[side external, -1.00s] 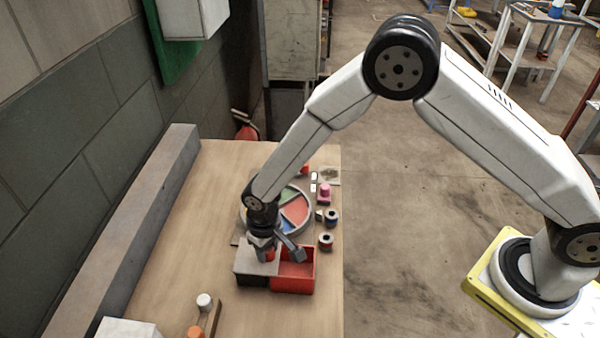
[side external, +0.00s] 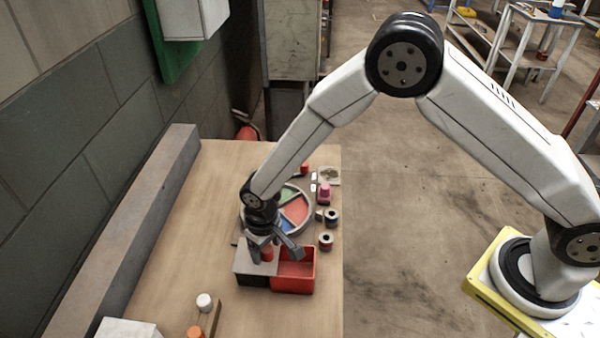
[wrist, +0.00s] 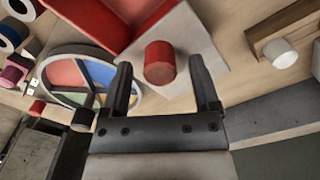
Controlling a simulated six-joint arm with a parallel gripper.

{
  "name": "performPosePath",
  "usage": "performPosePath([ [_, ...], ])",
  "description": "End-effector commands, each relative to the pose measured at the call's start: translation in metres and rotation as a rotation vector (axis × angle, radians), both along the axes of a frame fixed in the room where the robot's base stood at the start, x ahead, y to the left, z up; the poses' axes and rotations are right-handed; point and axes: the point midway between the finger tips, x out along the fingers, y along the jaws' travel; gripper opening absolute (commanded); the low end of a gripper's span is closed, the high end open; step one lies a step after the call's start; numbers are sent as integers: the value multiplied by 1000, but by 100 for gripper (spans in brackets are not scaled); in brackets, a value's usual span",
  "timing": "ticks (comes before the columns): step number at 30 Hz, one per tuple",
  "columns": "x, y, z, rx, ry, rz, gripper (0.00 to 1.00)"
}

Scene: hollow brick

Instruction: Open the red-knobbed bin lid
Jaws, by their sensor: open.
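The bin lid (side external: 252,266) is a flat grey plate over the left half of the bin. Its red knob (side external: 267,255) stands on top near the right side. The wrist view shows the knob (wrist: 160,63) as an upright red cylinder on the pale lid (wrist: 196,42). My gripper (wrist: 160,70) is open, with one finger on each side of the knob in that view. Gaps show between the knob and both fingers. In the side view my gripper (side external: 274,251) is just above the lid. Its exact height over the lid is hard to tell.
An open red bin (side external: 294,281) adjoins the lid on the right. A round divided tray (side external: 306,222) is behind, with spools (side external: 326,241) and a pink piece (side external: 324,194) nearby. White (side external: 205,302) and orange knobs are at the front. A long grey block (side external: 130,225) runs along the left.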

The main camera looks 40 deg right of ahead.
Motion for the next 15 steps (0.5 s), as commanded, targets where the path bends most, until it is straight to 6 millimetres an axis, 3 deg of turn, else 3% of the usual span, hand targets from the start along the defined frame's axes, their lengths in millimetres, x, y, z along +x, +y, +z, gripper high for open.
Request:
performPosePath([
  [15,0,0,56,2,-3,0,79],
])
